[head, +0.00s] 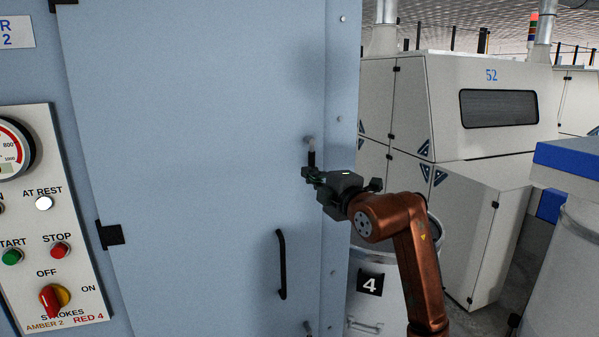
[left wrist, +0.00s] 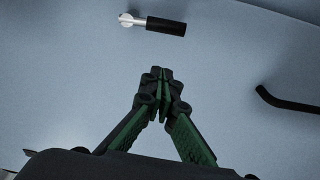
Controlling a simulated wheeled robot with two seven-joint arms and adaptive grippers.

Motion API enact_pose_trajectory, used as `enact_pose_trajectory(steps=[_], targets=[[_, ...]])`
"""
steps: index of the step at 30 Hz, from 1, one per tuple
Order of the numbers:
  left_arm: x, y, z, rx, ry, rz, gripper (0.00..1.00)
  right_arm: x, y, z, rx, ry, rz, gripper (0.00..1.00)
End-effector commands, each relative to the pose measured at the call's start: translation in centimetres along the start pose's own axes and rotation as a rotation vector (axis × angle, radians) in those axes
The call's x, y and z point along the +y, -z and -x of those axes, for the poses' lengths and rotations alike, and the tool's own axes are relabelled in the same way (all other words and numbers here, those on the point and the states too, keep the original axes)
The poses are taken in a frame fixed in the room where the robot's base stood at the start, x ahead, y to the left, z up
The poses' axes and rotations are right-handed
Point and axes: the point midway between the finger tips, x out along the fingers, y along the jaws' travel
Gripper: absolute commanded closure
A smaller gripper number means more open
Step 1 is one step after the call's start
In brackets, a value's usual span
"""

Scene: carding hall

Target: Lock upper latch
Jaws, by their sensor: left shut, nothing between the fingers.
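The upper latch (head: 311,155) is on the right side of the pale blue cabinet door (head: 200,150). Its silver pivot is at the top and its black grip hangs straight down. The latch also shows in the left wrist view (left wrist: 165,26), with the pivot at left and the grip pointing right. My left gripper (head: 308,174) is shut and empty, its fingertips just by the lower end of the grip. In the left wrist view its closed fingertips (left wrist: 161,78) are a little apart from the grip. My right gripper is not in view.
A black door handle (head: 281,264) is below the latch; part of it shows in the left wrist view (left wrist: 285,101). A lower latch (head: 307,327) is cut off at the bottom edge. A control panel (head: 50,215) is at left. A can marked 4 (head: 362,300) stands at right, behind my arm.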

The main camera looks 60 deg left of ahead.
Motion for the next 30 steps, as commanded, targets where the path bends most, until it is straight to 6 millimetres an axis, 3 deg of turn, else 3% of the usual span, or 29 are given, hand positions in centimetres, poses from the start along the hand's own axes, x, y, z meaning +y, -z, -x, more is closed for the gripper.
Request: enact_pose_trajectory(steps=[7, 26, 30], targets=[[0.0, 0.2, 1.9, 0.003, 0.001, 0.001, 1.0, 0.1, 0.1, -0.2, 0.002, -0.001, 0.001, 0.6], [0.0, 0.3, 1.9, 0.006, 0.0, 0.0, 1.0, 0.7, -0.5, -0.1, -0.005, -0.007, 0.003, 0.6], [0.1, -1.9, 2.0, -0.02, -0.032, -0.066, 1.0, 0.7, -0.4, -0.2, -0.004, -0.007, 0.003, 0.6]])
